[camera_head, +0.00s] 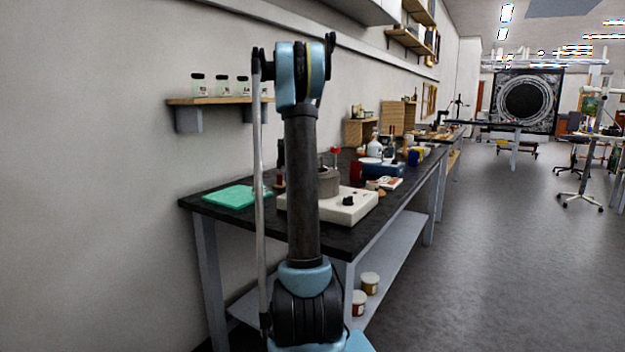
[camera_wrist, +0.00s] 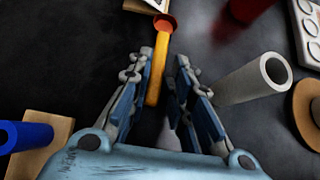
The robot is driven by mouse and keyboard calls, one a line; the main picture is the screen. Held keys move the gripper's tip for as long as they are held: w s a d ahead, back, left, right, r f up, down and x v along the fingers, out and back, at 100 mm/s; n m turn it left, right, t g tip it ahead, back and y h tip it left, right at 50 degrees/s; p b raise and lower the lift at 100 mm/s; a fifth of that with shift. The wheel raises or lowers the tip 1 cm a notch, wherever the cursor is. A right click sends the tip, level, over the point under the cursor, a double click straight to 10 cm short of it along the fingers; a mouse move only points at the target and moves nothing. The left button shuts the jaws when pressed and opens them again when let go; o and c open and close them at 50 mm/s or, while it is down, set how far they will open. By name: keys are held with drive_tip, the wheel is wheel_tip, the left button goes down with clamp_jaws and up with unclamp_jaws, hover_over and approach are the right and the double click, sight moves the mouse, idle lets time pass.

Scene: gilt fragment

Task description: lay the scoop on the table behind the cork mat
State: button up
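In the wrist view my gripper (camera_wrist: 164,66) is open, its two fingers apart. A long orange handle with a dark red end (camera_wrist: 157,72) lies between the fingers, nearer the left one, with a dark gap to the right one. I cannot tell whether they touch, or whether this is the scoop; no bowl shows clearly. A pale grey shape (camera_wrist: 168,135) lies below it, partly hidden by my gripper. A round tan disc (camera_wrist: 305,112), perhaps the cork mat, is cut off at the right edge. In the head view my gripper is hidden behind my arm.
A blue cylinder (camera_wrist: 28,134) with a wooden block (camera_wrist: 45,150) is at left. On the dark table (camera_head: 335,240) are a green mat (camera_head: 232,196) and a white device (camera_head: 345,208).

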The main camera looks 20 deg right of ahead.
drive_tip(key=shift+s+a+f, duration=0.1)
drive_tip(key=shift+s+f, duration=0.05)
drive_tip(key=shift+f, duration=0.1)
drive_tip(key=shift+a+f, duration=0.1)
drive_tip(key=shift+a, duration=0.1)
drive_tip(key=shift+w+r, duration=0.3)
drive_tip(key=shift+w, duration=0.1)
drive_tip(key=shift+w+a, duration=0.1)
drive_tip(key=shift+a, duration=0.2)
drive_tip(key=d+v, duration=0.1)
drive_tip(key=v, duration=1)
drive_tip(key=shift+s+a+r, duration=0.25)
drive_tip(key=shift+s+r, duration=0.1)
drive_tip(key=shift+r, duration=0.25)
